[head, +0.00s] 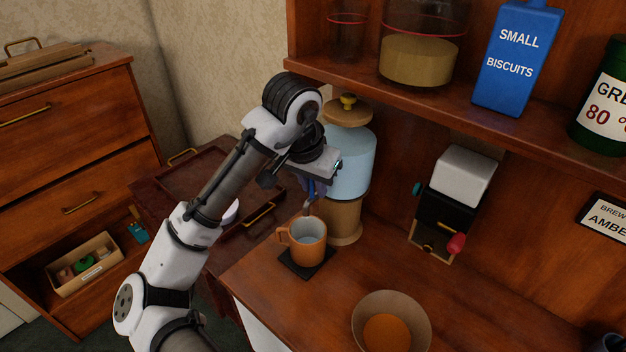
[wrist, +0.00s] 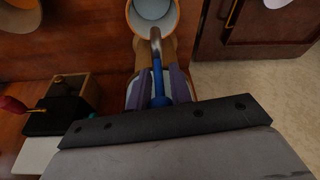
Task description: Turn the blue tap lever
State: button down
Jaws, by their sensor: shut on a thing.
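The blue tap lever (wrist: 157,80) stands between my two fingers in the wrist view, and my gripper (wrist: 160,88) is shut on it. In the head view my gripper (head: 314,186) is at the front of a drink dispenser (head: 352,160) with a pale blue tank and wooden base. The fingers hide most of the lever there. The metal spout (head: 307,207) points down over an orange mug (head: 311,252). The mug stands upright on a dark square mat (head: 295,269) and also shows at the top of the wrist view (wrist: 132,18).
A wooden bowl (head: 420,320) stands at the counter's front. A black and white device (head: 463,178) with a red knob is to the right. The shelf above holds a glass jar (head: 420,60) and a blue biscuit box (head: 517,55). An open drawer (head: 110,295) is at the lower left.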

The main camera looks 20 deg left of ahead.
jog(key=c, duration=1.3)
grip_release()
jog(key=shift+r, duration=0.15)
jog(key=b+v, duration=0.1)
jog(key=v, duration=1.2)
jog(key=shift+r, duration=0.3)
jog(key=shift+s+f, duration=0.1)
jog(key=shift+s, duration=0.05)
